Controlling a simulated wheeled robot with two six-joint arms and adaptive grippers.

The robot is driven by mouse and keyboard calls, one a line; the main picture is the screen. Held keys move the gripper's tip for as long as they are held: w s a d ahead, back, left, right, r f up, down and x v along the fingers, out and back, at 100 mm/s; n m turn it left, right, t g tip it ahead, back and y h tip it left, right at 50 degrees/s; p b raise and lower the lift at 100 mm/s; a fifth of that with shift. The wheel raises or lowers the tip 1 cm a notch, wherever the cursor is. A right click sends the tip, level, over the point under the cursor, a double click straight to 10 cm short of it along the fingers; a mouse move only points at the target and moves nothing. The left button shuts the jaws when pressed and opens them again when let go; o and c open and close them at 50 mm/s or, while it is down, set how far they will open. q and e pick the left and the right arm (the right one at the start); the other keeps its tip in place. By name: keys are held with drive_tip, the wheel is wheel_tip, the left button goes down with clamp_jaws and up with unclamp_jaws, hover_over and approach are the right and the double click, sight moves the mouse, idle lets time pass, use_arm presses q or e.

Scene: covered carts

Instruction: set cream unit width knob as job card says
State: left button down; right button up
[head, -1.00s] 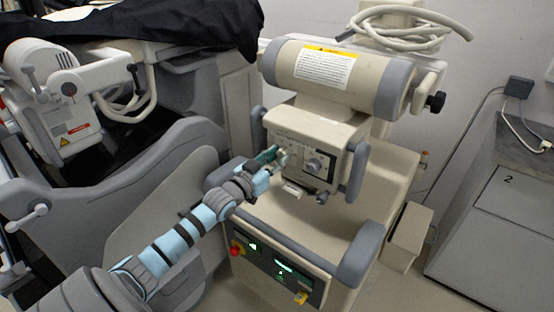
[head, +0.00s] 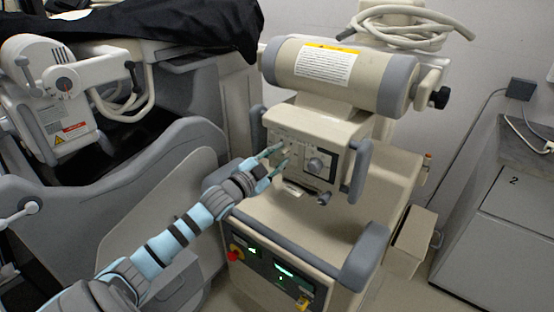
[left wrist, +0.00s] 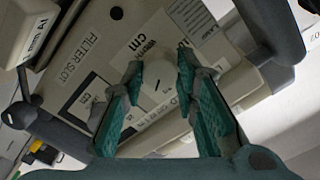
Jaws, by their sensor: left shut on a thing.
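The cream unit's collimator box (head: 312,130) hangs under its cream tube head (head: 318,70) in the head view. A round dial (head: 316,165) is on its front panel. My left gripper (head: 283,154) is at the left part of this panel, with its two green fingers apart. In the left wrist view, a pale round knob (left wrist: 157,78) with a dark mark is between the fingers (left wrist: 160,90), and they are shut on it. My right gripper and the job card are not in view.
The unit's console (head: 280,272), with green displays and a red button, is below the gripper. A grey handle (head: 359,170) is at the box's right. Another white unit (head: 45,95) under black cloth stands at left. A grey cabinet (head: 500,220) is at right.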

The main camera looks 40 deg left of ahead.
use_arm(q)
drive_tip(key=shift+f, duration=0.15)
idle(0.3)
drive_tip(key=c, duration=1.3)
unclamp_jaws()
